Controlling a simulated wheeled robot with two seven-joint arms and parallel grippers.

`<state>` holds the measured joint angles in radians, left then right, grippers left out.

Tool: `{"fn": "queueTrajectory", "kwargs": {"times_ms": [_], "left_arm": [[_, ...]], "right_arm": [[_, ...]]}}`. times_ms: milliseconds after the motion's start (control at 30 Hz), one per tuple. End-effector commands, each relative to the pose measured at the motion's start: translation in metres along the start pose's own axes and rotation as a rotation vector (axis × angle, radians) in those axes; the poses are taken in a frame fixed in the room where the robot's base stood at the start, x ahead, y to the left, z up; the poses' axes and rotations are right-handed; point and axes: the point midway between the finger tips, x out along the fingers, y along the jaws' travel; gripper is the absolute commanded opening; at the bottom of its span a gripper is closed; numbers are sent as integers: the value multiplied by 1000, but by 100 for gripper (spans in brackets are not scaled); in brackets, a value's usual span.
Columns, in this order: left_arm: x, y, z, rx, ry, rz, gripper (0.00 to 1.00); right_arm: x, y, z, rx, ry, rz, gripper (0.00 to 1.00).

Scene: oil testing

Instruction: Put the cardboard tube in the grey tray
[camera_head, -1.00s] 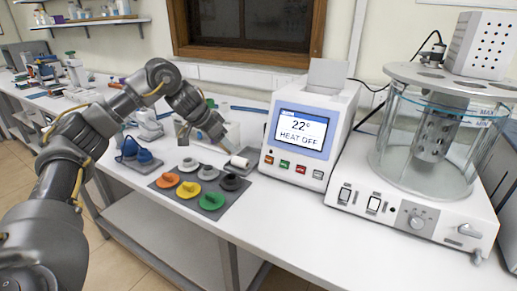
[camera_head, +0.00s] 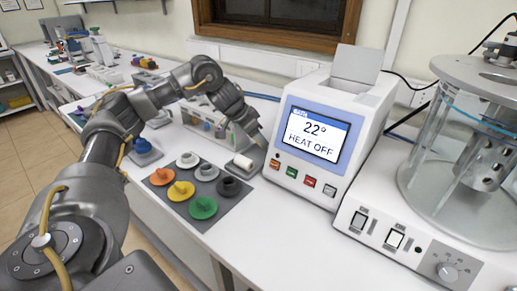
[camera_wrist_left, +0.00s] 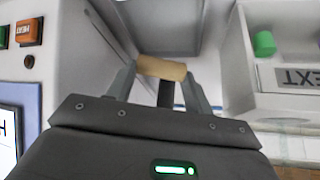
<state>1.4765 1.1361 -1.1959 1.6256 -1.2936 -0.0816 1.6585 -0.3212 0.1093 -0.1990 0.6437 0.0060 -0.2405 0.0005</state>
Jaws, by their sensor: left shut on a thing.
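My left gripper (camera_head: 259,138) is in the gap between the white heating device and a white rack on the bench. In the left wrist view its two fingers (camera_wrist_left: 163,84) are shut on a tan cardboard tube (camera_wrist_left: 162,68), which lies crosswise between the fingertips. In the head view the tube is too small or hidden to make out. A white roll (camera_head: 243,161) lies on a small grey holder (camera_head: 239,171) just in front of the gripper. I cannot tell which grey thing is the tray. My right gripper is out of view.
The heating device (camera_head: 330,125) reading 22° stands right of the gripper. The white rack (camera_head: 206,124) stands behind; a green piece (camera_wrist_left: 264,44) shows in the wrist view. Several coloured knobbed pieces sit on a grey mat (camera_head: 219,223).

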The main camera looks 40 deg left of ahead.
Motion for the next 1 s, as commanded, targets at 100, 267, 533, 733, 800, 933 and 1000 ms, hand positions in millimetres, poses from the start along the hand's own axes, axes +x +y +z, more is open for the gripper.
{"fn": "queueTrajectory", "kwargs": {"times_ms": [100,267,533,733,800,933,1000], "left_arm": [[8,0,4,0,0,0,30],[13,0,7,1,-1,0,30],[40,1,23,2,0,1,30],[41,1,24,2,2,1,30],[41,1,24,2,1,1,30],[43,1,26,2,0,1,54],[43,1,25,2,1,1,60]], "right_arm": [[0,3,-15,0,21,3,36],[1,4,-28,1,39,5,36],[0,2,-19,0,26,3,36],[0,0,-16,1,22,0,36],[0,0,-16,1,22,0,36],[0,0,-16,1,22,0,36],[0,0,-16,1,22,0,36]]}}
